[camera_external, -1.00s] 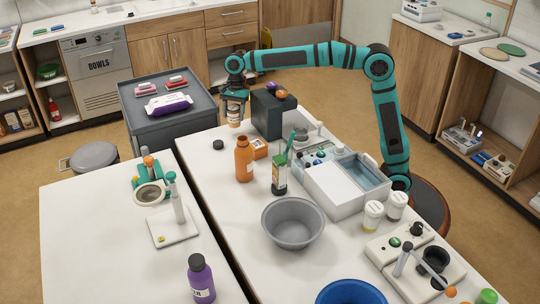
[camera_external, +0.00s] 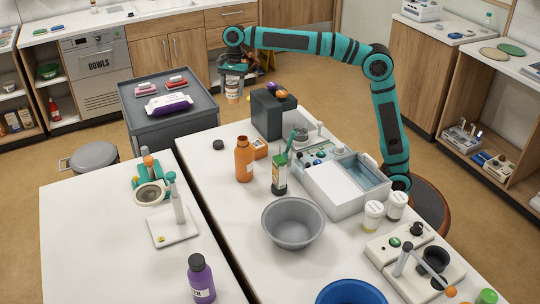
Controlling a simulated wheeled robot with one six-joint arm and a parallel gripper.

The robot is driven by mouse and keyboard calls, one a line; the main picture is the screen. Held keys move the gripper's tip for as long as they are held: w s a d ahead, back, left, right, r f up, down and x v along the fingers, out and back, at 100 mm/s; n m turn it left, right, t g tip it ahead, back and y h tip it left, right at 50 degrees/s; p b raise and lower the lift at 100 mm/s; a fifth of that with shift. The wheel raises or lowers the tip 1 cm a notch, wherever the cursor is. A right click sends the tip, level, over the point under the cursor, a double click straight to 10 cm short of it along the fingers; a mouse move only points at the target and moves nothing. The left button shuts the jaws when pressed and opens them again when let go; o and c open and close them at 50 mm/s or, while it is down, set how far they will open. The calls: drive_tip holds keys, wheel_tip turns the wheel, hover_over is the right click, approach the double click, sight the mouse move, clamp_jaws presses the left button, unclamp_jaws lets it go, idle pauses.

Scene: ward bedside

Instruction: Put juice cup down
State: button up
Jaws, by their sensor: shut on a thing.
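My gripper (camera_external: 232,70) is at the end of the teal arm, near the far end of the white table (camera_external: 215,200). It is shut on a small white and orange cup (camera_external: 232,90), which I take to be the juice cup. The cup hangs upright below the gripper, in line with the gap between the grey cart (camera_external: 160,128) and the dark grey box (camera_external: 268,115). I cannot tell how high it is above what lies below it. The fingers are small and partly hidden.
The cart carries a purple and white pack (camera_external: 168,104) and red items. A black cap (camera_external: 218,145) lies near the table's far left corner.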

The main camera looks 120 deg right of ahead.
wheel_tip(320, 180, up, 6)
drive_tip(key=w+a+n+g, duration=0.1)
drive_tip(key=w+a+n, duration=0.3)
drive_tip(key=a, duration=1.4)
drive_tip(key=w+a+n, duration=0.1)
drive_tip(key=w+a, duration=0.4)
drive_tip(key=a, duration=1.4)
drive_tip(key=s+a+n+g, duration=0.1)
drive_tip(key=s+a+n, duration=0.35)
drive_tip(key=a, duration=1.45)
drive_tip(key=s+a+n+g, duration=0.1)
drive_tip(key=s+a, duration=0.6)
drive_tip(key=a, duration=1.3)
drive_tip(key=shift+y, duration=0.5)
drive_tip(key=shift+a+f, duration=0.1)
drive_tip(key=shift+f, duration=10.45)
drive_tip(key=shift+f, duration=0.15)
